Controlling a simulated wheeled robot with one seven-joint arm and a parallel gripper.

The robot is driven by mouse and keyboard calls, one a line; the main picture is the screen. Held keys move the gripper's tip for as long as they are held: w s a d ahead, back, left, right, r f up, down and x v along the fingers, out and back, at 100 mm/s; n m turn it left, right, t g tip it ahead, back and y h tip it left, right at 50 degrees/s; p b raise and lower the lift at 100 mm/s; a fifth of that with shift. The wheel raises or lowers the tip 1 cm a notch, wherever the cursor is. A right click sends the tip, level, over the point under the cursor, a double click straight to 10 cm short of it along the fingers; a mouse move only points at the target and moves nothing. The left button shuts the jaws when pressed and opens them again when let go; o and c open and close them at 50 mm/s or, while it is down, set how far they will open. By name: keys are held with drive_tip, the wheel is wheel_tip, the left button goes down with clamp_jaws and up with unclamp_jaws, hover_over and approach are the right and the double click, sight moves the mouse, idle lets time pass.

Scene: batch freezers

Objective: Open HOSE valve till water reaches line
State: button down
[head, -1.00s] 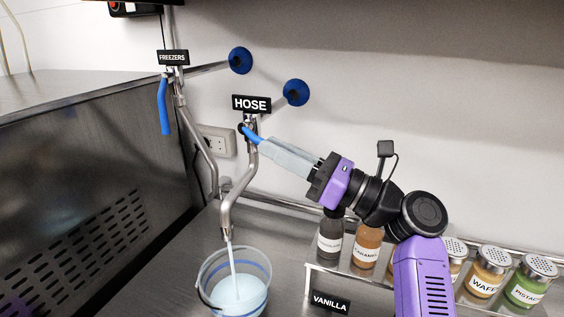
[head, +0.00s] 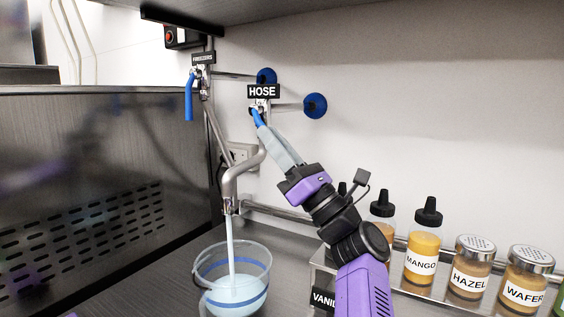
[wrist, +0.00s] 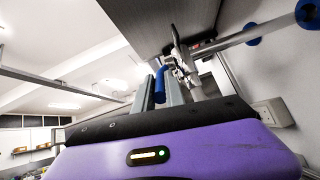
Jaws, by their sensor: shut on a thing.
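The HOSE valve (head: 266,107) sits on the wall pipe under the black HOSE label (head: 263,91). My gripper (head: 266,130) is shut on its blue handle (head: 257,117), which points down and slightly left of the fingers. The wrist view also shows the blue handle (wrist: 160,86) between the two grey fingers. A stream of water (head: 231,246) runs from the spout (head: 230,206) into a clear bucket (head: 204,268). The pale water (head: 238,291) lies in the bucket's lower part, its surface apparently below the blue line (head: 262,268).
The FREEZERS valve with its blue handle (head: 189,97) hangs to the left. A rack (head: 402,285) of topping bottles and jars stands at the right beside my arm. A grey freezer side (head: 90,170) fills the left.

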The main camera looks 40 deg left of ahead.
drive_tip(key=shift+a+f+y+b, duration=0.1)
drive_tip(key=shift+f+y+b, duration=0.15)
drive_tip(key=shift+b, duration=0.45)
drive_tip(key=c, duration=1.4)
unclamp_jaws()
drive_tip(key=shift+r, duration=0.1)
wheel_tip(320, 180, up, 20)
drive_tip(key=p, duration=1.3)
drive_tip(key=shift+p, duration=0.4)
